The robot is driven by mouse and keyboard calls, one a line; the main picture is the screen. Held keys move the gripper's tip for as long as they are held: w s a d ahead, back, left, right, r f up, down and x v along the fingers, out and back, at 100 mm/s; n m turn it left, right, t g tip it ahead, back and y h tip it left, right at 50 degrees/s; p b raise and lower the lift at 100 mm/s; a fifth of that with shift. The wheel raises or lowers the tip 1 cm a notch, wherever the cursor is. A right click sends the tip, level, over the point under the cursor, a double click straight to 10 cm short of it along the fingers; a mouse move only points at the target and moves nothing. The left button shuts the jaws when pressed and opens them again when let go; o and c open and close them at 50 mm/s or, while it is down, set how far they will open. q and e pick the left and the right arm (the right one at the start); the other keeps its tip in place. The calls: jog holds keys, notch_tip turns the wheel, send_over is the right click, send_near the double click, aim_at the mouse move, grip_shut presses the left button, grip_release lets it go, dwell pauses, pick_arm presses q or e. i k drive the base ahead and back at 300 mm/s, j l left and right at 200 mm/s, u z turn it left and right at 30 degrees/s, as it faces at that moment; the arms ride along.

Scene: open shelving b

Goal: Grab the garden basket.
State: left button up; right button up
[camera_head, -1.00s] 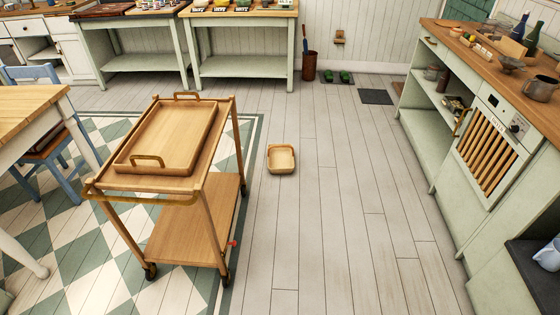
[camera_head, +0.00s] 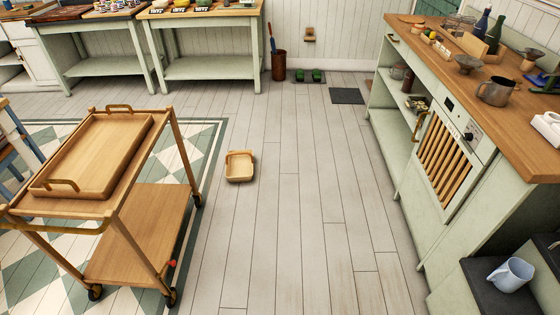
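A small, light wooden basket with a raised handle, which looks like the garden basket (camera_head: 240,168), stands on the plank floor in the head view. It is left of the picture's middle, just right of the wooden trolley. Nothing covers it, and it looks empty. Neither of my grippers shows in the head view.
A wooden trolley (camera_head: 150,222) with a handled tray (camera_head: 98,155) stands at the left on a checkered floor patch. A green counter (camera_head: 445,150) runs along the right, with a mug (camera_head: 511,275) on a low dark surface. The plank floor (camera_head: 300,220) between is clear.

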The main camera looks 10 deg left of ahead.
aim_at(239, 163)
jog(key=i+l, duration=0.25)
jog(key=i, duration=0.2)
jog(key=i+l+u, duration=0.1)
jog(key=i, duration=0.35)
jog(key=i+l, duration=0.35)
jog(key=i+u, duration=0.05)
jog(key=i, duration=0.05)
